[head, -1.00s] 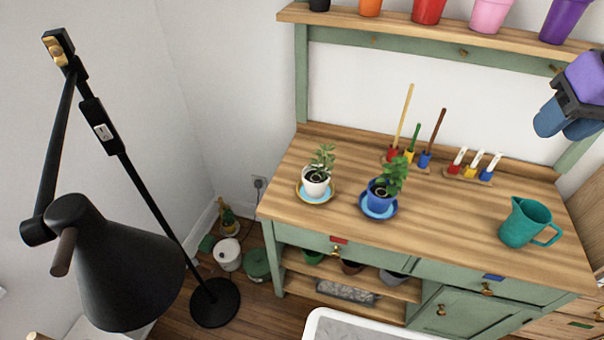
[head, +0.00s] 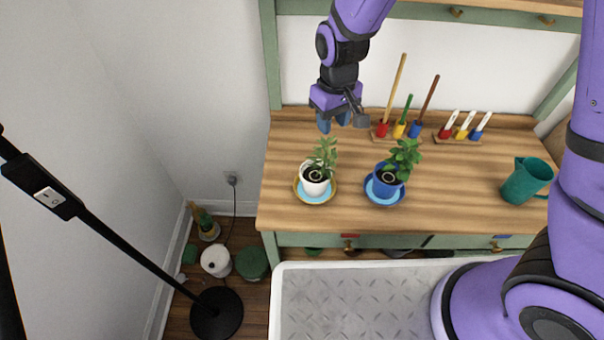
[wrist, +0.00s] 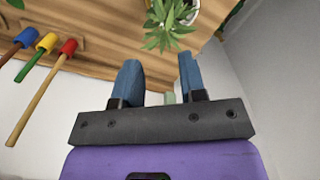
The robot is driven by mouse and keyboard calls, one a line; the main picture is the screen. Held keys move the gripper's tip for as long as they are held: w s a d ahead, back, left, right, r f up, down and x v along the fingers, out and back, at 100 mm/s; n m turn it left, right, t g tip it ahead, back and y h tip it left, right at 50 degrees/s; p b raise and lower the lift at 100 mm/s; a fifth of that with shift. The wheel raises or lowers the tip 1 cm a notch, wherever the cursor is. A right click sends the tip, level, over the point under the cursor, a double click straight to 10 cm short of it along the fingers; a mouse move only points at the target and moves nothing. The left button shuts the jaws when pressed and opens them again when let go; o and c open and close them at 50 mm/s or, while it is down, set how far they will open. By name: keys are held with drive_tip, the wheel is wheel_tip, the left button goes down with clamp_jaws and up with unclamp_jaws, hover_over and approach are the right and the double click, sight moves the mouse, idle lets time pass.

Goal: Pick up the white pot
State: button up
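The white pot (head: 314,188) holds a green plant and stands upright on a yellow-rimmed saucer with a light blue middle (head: 300,192), at the left of the wooden tabletop. My gripper (head: 333,122) is above the back of the table, behind and above the plant in the head view, not touching it. In the wrist view the two blue fingers of my gripper (wrist: 158,72) are spread with nothing between them. The plant lies just beyond the fingertips there, and the white pot (wrist: 193,15) is partly cut off by the top edge.
A blue pot (head: 387,186) with a plant stands close to the right. Coloured tools in a wooden holder (head: 395,138) stand at the back, near my gripper. A teal jug (head: 527,181) is at the right. A white container (head: 216,262) sits on the floor. The table's front middle is clear.

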drive_tip(key=shift+w+a+f, duration=0.1)
drive_tip(key=shift+a+f, duration=0.2)
drive_tip(key=shift+f, duration=0.15)
drive_tip(key=shift+a+f, duration=0.1)
drive_tip(key=shift+f, duration=5.15)
clamp_jaws()
